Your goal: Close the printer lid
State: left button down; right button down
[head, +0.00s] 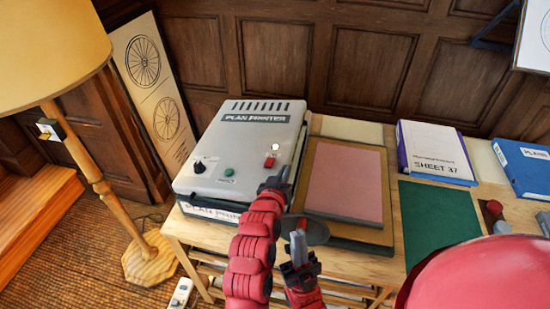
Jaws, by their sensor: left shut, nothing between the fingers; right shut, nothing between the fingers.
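The grey plan printer (240,150) sits on the left end of the wooden table in the head view. Its lid, with vents, a name strip and several knobs and buttons, lies flat or nearly flat over the base. I cannot tell whether a small gap remains at the front edge. My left gripper (279,178) is shut and empty at the printer's front right corner, over or touching the lid edge; contact is unclear. It hides part of that corner. My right gripper (298,241) is shut and empty, lower, in front of the table edge.
Right of the printer lie a pink-topped board (343,182), a green mat (440,220), a SHEET 37 binder (436,152) and a blue binder (525,168). A floor lamp (95,185) stands left. Panelled wall is behind.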

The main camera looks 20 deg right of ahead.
pick_arm(q)
jog(key=f, duration=0.1)
jog(key=f+b, duration=0.1)
jog(key=f, duration=0.1)
jog(key=d+f, duration=0.1)
jog(key=shift+s+f+b, duration=0.3)
jog(key=shift+f, duration=0.05)
jog(key=shift+s+f, duration=0.1)
jog(key=shift+f, duration=0.2)
jog(key=shift+f, duration=0.2)
jog(key=shift+r, duration=0.1)
